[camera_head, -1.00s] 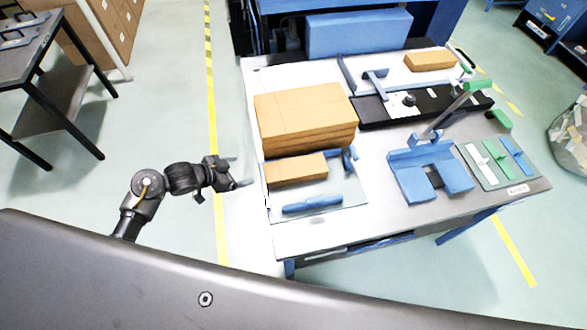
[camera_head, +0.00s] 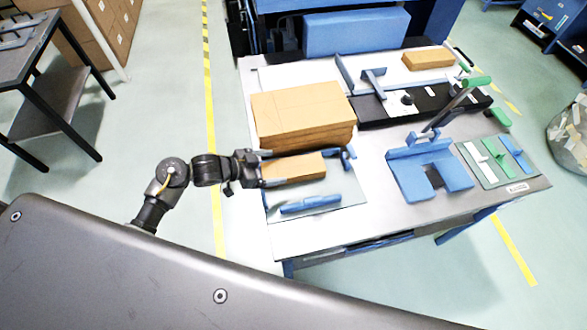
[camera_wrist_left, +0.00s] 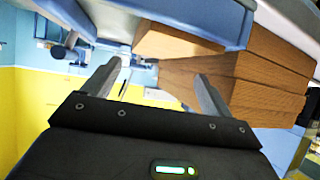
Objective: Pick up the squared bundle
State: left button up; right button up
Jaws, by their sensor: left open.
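The squared bundle is likely the small brown block (camera_head: 296,167) lying on the grey mat (camera_head: 345,200) at the table's left edge, against small blue stops. It also shows in the left wrist view (camera_wrist_left: 172,43), ahead of the fingers. My left gripper (camera_head: 266,168) is open at the block's left end, one finger toward its far side and one toward its near side. In the left wrist view the open fingers (camera_wrist_left: 160,85) have a gap between them, with nothing gripped. Whether they touch the block I cannot tell. My right gripper is not in view.
A larger brown stack (camera_head: 303,115) stands just behind the block; it is close to one finger in the left wrist view (camera_wrist_left: 250,75). A blue bar (camera_head: 310,204) lies in front. A blue fixture (camera_head: 430,172) stands to the right.

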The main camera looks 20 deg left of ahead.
aim_at(293, 167)
pick_arm(q)
jog(key=shift+x, duration=0.85)
jog(key=shift+s+p+x, duration=0.2)
jog(key=shift+p+x, duration=0.45)
jog(key=shift+x, duration=1.95)
jog(key=shift+f, duration=0.2)
jog(key=shift+s, duration=0.1)
jog(key=shift+c, duration=0.5)
jog(key=c, duration=0.8)
jog(key=shift+r, duration=0.15)
